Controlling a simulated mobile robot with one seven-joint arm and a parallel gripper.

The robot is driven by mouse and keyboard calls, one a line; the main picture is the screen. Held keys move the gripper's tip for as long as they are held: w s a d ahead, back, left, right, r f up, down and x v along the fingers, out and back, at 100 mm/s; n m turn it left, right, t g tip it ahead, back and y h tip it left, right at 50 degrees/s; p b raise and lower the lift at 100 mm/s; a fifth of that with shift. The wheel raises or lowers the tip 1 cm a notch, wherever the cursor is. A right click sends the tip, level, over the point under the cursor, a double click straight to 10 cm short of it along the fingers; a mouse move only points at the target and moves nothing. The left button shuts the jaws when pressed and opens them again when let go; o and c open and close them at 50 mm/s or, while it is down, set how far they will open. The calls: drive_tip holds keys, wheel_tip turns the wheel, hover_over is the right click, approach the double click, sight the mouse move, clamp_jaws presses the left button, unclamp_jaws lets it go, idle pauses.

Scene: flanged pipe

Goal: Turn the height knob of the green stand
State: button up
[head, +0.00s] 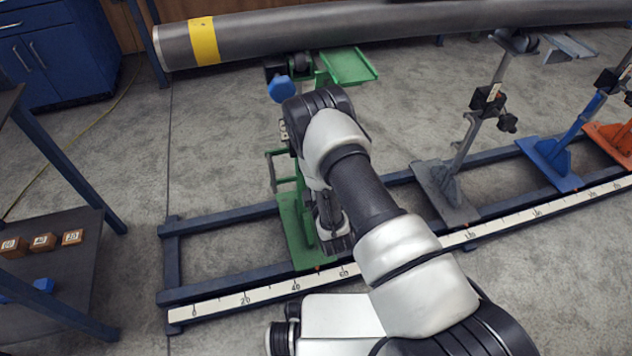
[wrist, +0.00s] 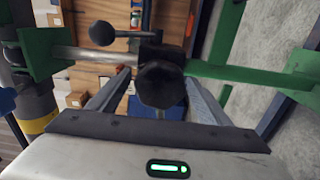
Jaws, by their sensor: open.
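The green stand (head: 292,228) stands on the blue rail frame in the head view, partly hidden behind my arm. In the wrist view, its green parts (wrist: 235,75) lie sideways, with a bare metal rod running into a dark collar. A black faceted knob (wrist: 161,85) on that collar faces the wrist camera. My gripper (wrist: 158,78) is open, with one finger on each side of this knob. No grip on it shows, and I cannot tell whether either finger touches it. In the head view the fingertips and this knob are hidden.
A black ball-ended lever (wrist: 103,33) sticks out close by the left finger. A blue knob (head: 281,88) is near the stand's top, under the large grey pipe (head: 300,37). Grey (head: 446,190), blue (head: 553,160) and orange stands are to the right. A scale strip (head: 380,258) runs along the front rail.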

drive_tip(key=p+v, duration=0.3)
drive_tip(key=v, duration=1.3)
drive_tip(key=shift+s, duration=0.25)
drive_tip(key=shift+d, duration=0.1)
